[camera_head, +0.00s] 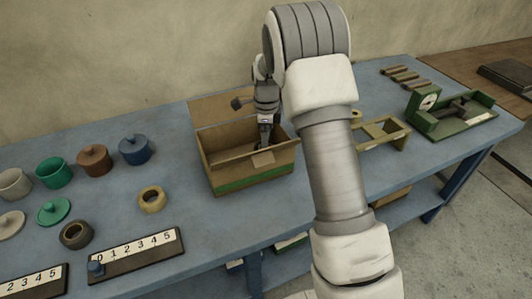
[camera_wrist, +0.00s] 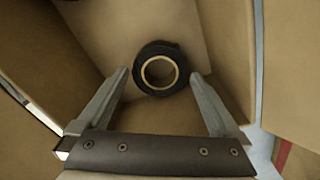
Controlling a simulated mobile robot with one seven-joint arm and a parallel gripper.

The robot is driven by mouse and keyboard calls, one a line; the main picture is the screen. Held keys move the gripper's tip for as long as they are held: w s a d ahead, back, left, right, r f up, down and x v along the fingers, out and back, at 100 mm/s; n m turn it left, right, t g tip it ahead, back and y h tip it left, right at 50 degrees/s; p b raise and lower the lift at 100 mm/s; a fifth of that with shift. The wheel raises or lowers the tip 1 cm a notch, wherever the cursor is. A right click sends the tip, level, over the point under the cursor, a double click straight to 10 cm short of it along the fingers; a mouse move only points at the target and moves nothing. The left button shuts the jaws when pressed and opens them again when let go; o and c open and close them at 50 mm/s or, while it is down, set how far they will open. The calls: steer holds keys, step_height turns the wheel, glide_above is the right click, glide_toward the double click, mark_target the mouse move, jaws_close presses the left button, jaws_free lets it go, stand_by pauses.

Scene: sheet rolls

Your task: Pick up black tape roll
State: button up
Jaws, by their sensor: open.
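The black tape roll (camera_wrist: 142,79) shows in the wrist view as a black ring with a pale tan inner core. It lies inside the cardboard box, flat side toward the wrist camera. My gripper (camera_wrist: 160,73) is open, its two fingers on either side of the roll's lower part, with small gaps visible. In the head view, my gripper (camera_head: 266,147) reaches down into the open cardboard box (camera_head: 252,181), which has a green stripe on its front. The roll is hidden there by the box's front wall and my gripper.
The box walls (camera_wrist: 35,50) stand close around my gripper, and its flaps are open. On the blue table (camera_head: 185,235) are a yellow ring (camera_head: 152,199), a dark ring (camera_head: 76,234), several lidded pots and number strips (camera_head: 135,255). A green device (camera_head: 450,112) stands at the right.

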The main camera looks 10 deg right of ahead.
step_height(320, 180, down, 2)
steer(key=shift+f, duration=0.1)
steer(key=c, duration=1.1)
